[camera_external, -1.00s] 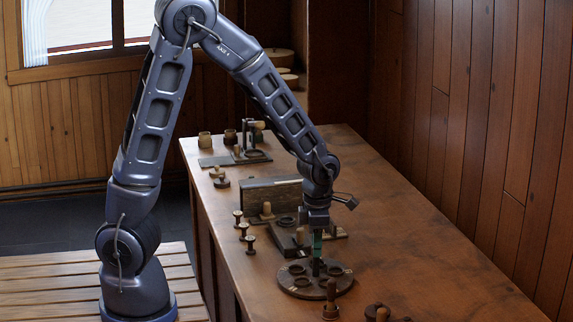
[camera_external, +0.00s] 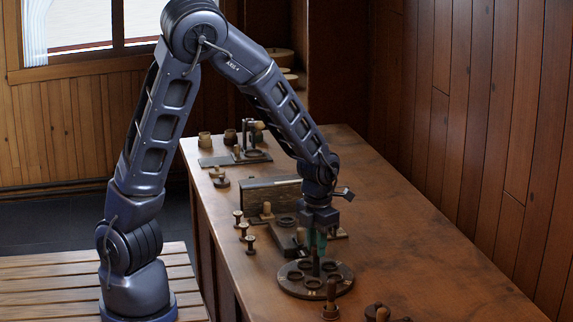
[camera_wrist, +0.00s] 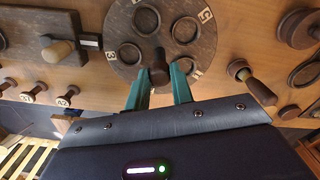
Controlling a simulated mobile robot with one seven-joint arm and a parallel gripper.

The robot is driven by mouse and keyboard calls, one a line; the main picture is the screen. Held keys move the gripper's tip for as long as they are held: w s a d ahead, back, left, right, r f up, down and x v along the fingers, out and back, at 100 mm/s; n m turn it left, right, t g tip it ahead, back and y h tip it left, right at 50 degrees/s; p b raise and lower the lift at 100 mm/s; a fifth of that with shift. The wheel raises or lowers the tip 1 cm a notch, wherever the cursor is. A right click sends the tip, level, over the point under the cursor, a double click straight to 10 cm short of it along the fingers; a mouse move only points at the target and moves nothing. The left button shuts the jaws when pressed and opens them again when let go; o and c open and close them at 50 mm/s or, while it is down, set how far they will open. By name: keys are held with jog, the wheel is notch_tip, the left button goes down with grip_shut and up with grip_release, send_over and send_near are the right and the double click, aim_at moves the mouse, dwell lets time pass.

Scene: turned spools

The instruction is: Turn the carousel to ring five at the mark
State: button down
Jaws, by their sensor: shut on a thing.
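The carousel (camera_external: 290,290) is a round dark wooden disc with several ring-shaped recesses, low on the bench near its front edge. In the wrist view the disc (camera_wrist: 122,72) shows at the top, with pale number tags around its rim. The five tag (camera_wrist: 207,14) is at its upper right, a three tag at its left. A dark upright post (camera_wrist: 158,68) stands on the disc. My gripper (camera_external: 317,252) is over the disc with its green fingers on either side of the post. In the wrist view my gripper (camera_wrist: 160,72) is shut on that post. I cannot make out the mark.
A dark block with a wooden knob (camera_wrist: 57,52) sits left of the disc. Several small numbered spools (camera_external: 245,232) stand to its left. A wooden-handled tool (camera_external: 331,300) stands close in front of the disc.

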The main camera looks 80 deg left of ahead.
jog(key=shift+n, duration=2.3)
jog(key=shift+d+n, duration=0.1)
jog(key=shift+n, duration=1.9)
jog(key=c, duration=1.2)
grip_release()
notch_tip(320, 180, up, 11)
jog(key=shift+f, duration=0.15)
jog(key=shift+c, duration=0.5)
